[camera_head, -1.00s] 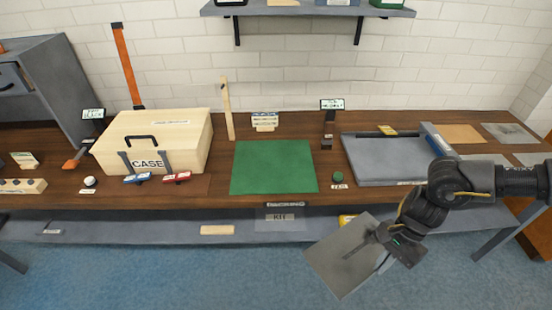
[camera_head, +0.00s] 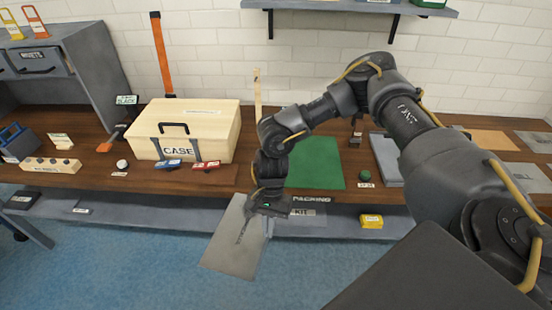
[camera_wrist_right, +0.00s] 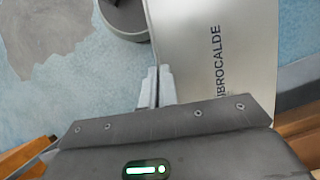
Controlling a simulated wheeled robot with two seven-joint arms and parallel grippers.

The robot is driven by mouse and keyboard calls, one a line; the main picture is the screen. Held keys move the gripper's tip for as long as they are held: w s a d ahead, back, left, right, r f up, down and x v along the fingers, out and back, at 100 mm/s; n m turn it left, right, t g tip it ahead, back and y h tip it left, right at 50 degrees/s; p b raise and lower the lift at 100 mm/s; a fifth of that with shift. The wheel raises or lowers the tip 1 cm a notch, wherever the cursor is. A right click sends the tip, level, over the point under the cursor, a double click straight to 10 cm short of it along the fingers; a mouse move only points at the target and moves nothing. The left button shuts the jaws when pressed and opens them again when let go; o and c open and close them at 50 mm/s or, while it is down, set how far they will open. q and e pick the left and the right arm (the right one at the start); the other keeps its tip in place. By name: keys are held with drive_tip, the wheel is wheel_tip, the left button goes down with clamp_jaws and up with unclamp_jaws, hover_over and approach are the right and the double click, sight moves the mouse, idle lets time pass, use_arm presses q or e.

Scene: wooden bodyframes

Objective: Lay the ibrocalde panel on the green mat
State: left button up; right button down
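The ibrocalde panel (camera_head: 236,245) is a thin grey sheet, hanging tilted below the bench's front edge in the head view. Its name is readable on its face in the right wrist view (camera_wrist_right: 205,50). My right gripper (camera_head: 261,212) is shut on one edge of the panel; its fingertips (camera_wrist_right: 155,90) pinch that edge in the wrist view. The green mat (camera_head: 316,163) lies flat on the wooden bench, behind and to the right of the gripper. My right arm covers part of the mat's left side. My left gripper is not in view.
A wooden case (camera_head: 210,125) stands left of the mat, with a blue clamp-like item (camera_head: 168,164) and a red one (camera_head: 206,165) before it. A small green ball (camera_head: 365,175) and a grey tray (camera_head: 385,158) lie right of the mat. A lower shelf (camera_head: 150,211) runs under the bench.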

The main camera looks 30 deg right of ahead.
drive_tip(key=shift+w+d, duration=0.15)
drive_tip(key=shift+w, duration=0.2)
drive_tip(key=w+d+m+b, duration=0.1)
drive_tip(key=w, duration=0.1)
drive_tip(key=w+d+m+t+b, duration=0.1)
drive_tip(key=w+d, duration=0.1)
drive_tip(key=w, duration=0.1)
drive_tip(key=w+d+m+b, duration=0.1)
drive_tip(key=w+d+m, duration=0.1)
drive_tip(key=shift+w+t+y, duration=0.15)
drive_tip(key=shift+t+y, duration=0.15)
drive_tip(key=shift+y, duration=0.1)
drive_tip(key=w+d+r+m+t+b, duration=0.2)
drive_tip(key=w+d+r+m+b, duration=0.15)
drive_tip(key=d+m, duration=0.45)
drive_tip(key=w+d+r+m+t+b, duration=0.3)
drive_tip(key=w+d, duration=0.2)
drive_tip(key=d, duration=0.8)
drive_tip(key=shift+h, duration=0.3)
wheel_tip(320, 180, down, 10)
drive_tip(key=shift+w+a+f+p, duration=0.15)
drive_tip(key=shift+f+p, duration=0.1)
drive_tip(key=shift+p, duration=0.3)
